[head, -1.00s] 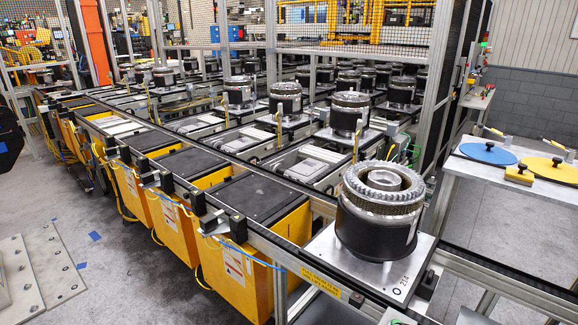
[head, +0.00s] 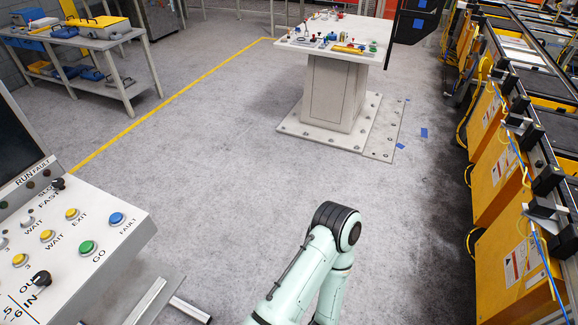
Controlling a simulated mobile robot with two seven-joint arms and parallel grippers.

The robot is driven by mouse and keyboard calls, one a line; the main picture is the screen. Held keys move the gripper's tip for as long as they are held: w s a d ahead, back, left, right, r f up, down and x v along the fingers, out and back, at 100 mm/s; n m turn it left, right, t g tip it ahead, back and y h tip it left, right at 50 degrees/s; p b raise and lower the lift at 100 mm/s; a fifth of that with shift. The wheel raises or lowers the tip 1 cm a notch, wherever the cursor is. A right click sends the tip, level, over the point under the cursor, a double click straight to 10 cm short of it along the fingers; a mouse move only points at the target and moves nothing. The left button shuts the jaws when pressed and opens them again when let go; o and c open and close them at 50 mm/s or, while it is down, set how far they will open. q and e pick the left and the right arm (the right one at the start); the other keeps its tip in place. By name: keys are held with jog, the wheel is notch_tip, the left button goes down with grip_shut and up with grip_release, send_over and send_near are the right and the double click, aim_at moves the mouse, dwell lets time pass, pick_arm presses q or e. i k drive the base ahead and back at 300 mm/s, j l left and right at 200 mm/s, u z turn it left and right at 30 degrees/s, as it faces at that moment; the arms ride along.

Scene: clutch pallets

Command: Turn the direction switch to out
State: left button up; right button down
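The grey control panel (head: 110,225) is at the left edge in the head view, partly cut off. The direction switch (head: 41,279) is a black rotary knob low on the panel, beside the labels OUT and IN. The knob is too small to tell which label it points at. One of my pale green arms shows its bent elbow at the bottom middle, well right of the panel. Neither gripper is in view.
A white work table (head: 340,45) stands at the back. Yellow units (head: 515,255) line the right. Grey floor between is clear.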

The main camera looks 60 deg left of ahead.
aim_at(42, 278)
jog(key=u, duration=4.25)
